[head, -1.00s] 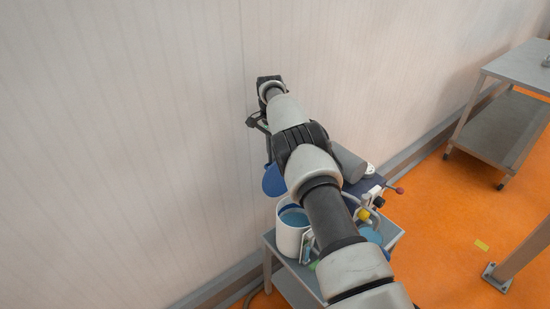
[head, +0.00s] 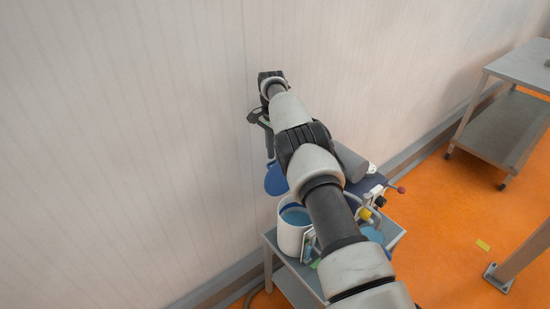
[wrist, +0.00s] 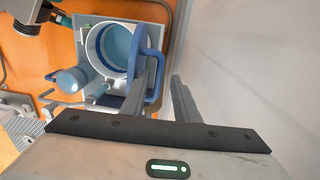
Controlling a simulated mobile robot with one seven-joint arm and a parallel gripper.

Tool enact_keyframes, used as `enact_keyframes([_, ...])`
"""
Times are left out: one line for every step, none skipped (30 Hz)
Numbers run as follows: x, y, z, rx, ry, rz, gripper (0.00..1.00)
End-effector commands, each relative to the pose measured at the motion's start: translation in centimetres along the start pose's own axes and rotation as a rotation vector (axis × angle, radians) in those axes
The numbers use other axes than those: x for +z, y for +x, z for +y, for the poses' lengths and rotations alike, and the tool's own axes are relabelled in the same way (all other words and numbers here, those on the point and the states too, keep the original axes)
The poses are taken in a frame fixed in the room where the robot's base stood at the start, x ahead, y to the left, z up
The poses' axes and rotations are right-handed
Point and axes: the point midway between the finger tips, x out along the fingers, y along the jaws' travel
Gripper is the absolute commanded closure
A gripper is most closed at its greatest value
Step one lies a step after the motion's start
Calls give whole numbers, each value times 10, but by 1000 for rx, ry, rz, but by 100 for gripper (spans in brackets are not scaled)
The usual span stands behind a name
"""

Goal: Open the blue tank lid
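The white tank (head: 290,238) stands on a grey cart, its round top uncovered and blue inside. It also shows in the wrist view (wrist: 97,53). The blue lid (head: 276,180) stands up steeply at the tank's wall side. In the wrist view the lid (wrist: 137,60) is seen nearly edge-on, with a blue loop handle (wrist: 161,65) on its outer face. My gripper (wrist: 168,70) has its two fingers apart, with a gap between them. The left finger overlaps the lid and handle in the picture; I cannot tell whether it touches. In the head view my gripper (head: 258,118) is above the lid, near the wall.
The grey cart (head: 270,246) stands close to the pale wall (head: 130,150). A grey cylinder (head: 350,161) and a red-knobbed lever (head: 401,190) are right of my arm. A metal table (head: 520,66) stands at the right. Orange floor (head: 440,215) is open between.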

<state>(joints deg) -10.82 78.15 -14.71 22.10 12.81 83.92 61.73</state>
Motion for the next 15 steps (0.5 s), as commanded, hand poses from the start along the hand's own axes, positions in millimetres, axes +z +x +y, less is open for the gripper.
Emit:
enact_keyframes([-1, -11, -1, -5, 0, 2, 72])
enact_keyframes([-1, -18, 0, -4, 0, 2, 72])
enact_keyframes([-1, -28, 0, -4, -1, 1, 72])
enact_keyframes([0, -34, 0, -4, -1, 1, 72])
enact_keyframes([0, -40, 0, -3, -1, 1, 72])
enact_keyframes([1, -48, 1, 0, -1, -1, 72])
enact_keyframes([1, -51, 1, 1, -1, -1, 72])
enact_keyframes([1, -53, 1, 1, -1, -2, 72])
enact_keyframes([1, -55, 1, 1, -1, -2, 72])
enact_keyframes([1, -57, 1, 2, -1, -2, 72])
enact_keyframes([1, -58, 1, 2, -1, -3, 72])
enact_keyframes([2, -59, 1, 2, -1, -3, 72])
enact_keyframes([2, -60, 1, 2, -1, -3, 72])
enact_keyframes([2, -60, 1, 2, -1, -3, 72])
enact_keyframes([2, -60, 1, 2, -1, -3, 72])
